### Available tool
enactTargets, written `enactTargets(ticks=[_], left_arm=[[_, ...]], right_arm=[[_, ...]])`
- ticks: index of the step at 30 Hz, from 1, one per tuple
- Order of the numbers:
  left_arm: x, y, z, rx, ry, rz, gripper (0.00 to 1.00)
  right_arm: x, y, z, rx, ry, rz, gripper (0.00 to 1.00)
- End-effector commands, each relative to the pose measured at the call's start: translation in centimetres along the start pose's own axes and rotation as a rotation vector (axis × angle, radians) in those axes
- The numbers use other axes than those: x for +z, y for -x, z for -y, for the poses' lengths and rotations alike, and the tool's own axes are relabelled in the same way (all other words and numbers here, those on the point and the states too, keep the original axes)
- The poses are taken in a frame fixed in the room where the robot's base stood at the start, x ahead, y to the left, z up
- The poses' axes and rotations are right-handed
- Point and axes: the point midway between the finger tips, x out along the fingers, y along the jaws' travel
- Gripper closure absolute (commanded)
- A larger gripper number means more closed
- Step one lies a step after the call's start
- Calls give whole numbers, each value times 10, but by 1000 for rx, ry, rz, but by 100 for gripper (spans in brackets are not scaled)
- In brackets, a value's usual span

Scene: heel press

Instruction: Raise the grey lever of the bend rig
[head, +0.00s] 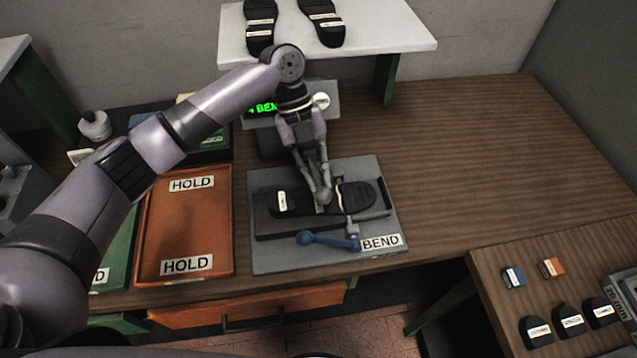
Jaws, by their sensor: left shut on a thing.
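The bend rig (270,262) is a grey plate with a dark bed, standing on the brown bench and labelled BEND. A black shoe sole (357,196) with a white tag lies across its bed. My left gripper (323,192) reaches down from behind over the middle of the sole. Its fingers are shut on what looks like the round grey end of the grey lever (323,198). The fingers hide most of that lever, so its angle is hard to tell. My right gripper is out of view.
An orange HOLD tray (184,225) stands left of the rig. A display (262,108) with green text stands behind it. A white shelf (390,28) with two soles overhangs the back. The bench's right side is clear. A lower right table (520,300) holds heels and small blocks.

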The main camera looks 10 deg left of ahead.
Motion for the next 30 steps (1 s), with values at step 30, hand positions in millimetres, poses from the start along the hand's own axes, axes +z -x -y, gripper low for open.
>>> enactTargets(ticks=[30], left_arm=[[6, 24, 5, -2, 27, -126, 100]], right_arm=[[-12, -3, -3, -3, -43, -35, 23]])
